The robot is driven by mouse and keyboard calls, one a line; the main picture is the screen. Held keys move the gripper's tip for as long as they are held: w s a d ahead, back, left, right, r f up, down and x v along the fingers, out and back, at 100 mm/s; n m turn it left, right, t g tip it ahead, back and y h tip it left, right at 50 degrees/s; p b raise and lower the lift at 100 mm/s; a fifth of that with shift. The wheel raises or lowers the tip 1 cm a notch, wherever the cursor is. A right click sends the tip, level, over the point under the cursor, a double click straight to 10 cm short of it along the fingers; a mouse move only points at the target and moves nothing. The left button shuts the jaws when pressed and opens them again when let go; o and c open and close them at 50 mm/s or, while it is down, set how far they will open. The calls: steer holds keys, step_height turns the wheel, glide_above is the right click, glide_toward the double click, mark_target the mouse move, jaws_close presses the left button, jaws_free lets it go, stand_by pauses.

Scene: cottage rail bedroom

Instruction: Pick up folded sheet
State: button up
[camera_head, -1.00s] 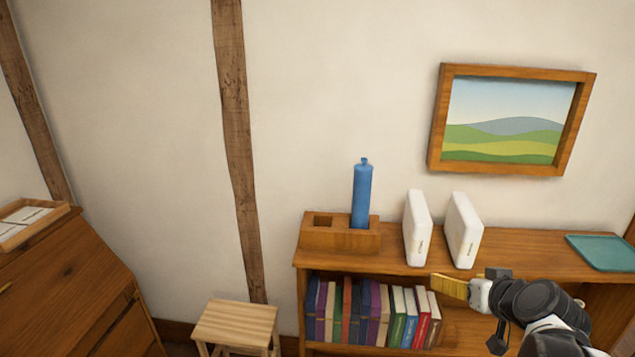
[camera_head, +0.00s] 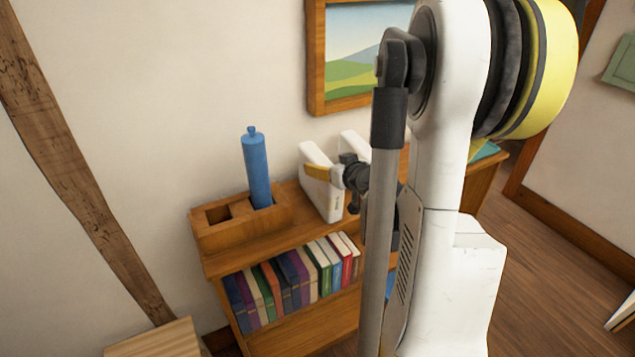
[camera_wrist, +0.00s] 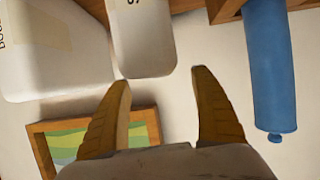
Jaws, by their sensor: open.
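Two white, upright slabs with rounded corners stand side by side on the shelf top. The left slab (camera_head: 331,206) shows at centre in the wrist view (camera_wrist: 146,40), with a partly visible letter like "S" on it. The other slab (camera_head: 353,139) is partly hidden behind my arm and shows at left in the wrist view (camera_wrist: 45,55), its lettering cut off. I cannot read which is the folded sheet. My gripper (camera_wrist: 160,78) is open and empty, its yellow fingers pointing towards the left slab. In the head view the gripper (camera_head: 318,172) overlaps that slab; contact cannot be told.
A blue cylinder (camera_head: 257,170) stands in a wooden holder (camera_head: 215,235) beside the left slab. Several books (camera_head: 290,280) fill the shelf below. A framed picture (camera_head: 317,60) hangs above. A stool (camera_head: 155,340) is at lower left. My arm blocks the right of the shelf.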

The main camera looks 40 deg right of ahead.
mark_target(321, 160)
steer(key=b+x, duration=0.1)
steer(key=x, duration=0.4)
steer(key=shift+w+d, duration=0.2)
steer(key=shift+d, duration=0.05)
steer(key=shift+r, duration=0.1)
steer(key=c, duration=1.5)
